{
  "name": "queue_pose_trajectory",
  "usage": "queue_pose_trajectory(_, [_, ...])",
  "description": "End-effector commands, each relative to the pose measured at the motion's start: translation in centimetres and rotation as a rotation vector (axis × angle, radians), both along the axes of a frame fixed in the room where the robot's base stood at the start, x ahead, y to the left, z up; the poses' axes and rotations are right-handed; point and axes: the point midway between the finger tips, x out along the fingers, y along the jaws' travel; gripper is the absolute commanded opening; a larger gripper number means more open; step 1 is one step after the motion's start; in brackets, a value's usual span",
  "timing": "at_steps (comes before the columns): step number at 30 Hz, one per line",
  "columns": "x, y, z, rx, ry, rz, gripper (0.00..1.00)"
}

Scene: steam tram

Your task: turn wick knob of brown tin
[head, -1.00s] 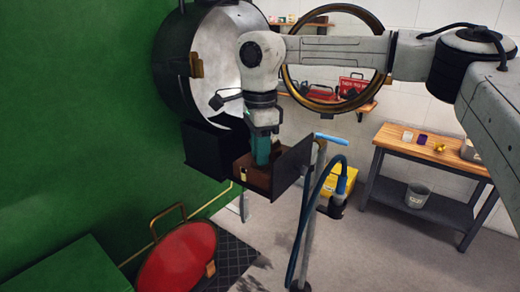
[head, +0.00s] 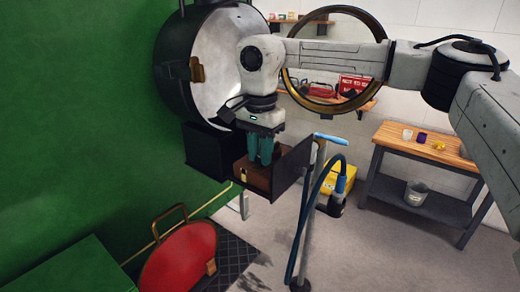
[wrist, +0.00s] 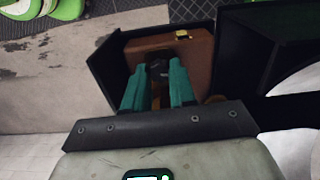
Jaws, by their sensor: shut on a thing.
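The brown tin (head: 248,175) sits inside a black open-fronted box at the lower edge of the big round lamp housing. It has a small brass-coloured plate on its face. In the wrist view the tin (wrist: 197,55) lies just beyond my fingers. My gripper (head: 264,163) points down at the tin from above. In the wrist view my gripper (wrist: 160,82) has its two teal fingers on either side of a small dark knob (wrist: 158,68) by the tin, and is shut on it. The knob is hidden by the fingers in the head view.
The black box's door (head: 292,168) stands open to the right of my gripper. The round lamp housing (head: 205,65) is close on the left, and a brass-rimmed ring (head: 375,25) hangs behind my arm. A blue-handled pole (head: 318,160) stands just right.

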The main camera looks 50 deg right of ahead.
Motion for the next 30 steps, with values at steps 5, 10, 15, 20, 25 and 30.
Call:
queue_pose_trajectory(5, [0.02, 0.03, 0.06, 0.001, -0.001, 0.108, 0.0])
queue_pose_trajectory(10, [0.01, 0.04, 0.05, 0.001, -0.001, 0.177, 0.0])
queue_pose_trajectory(15, [0.01, 0.04, 0.04, 0.001, -0.001, 0.214, 0.0])
queue_pose_trajectory(20, [0.01, 0.04, 0.04, 0.001, -0.001, 0.226, 0.0])
queue_pose_trajectory(25, [0.01, 0.05, 0.04, 0.001, -0.001, 0.226, 0.0])
queue_pose_trajectory(30, [0.01, 0.05, 0.04, 0.001, -0.001, 0.225, 0.28])
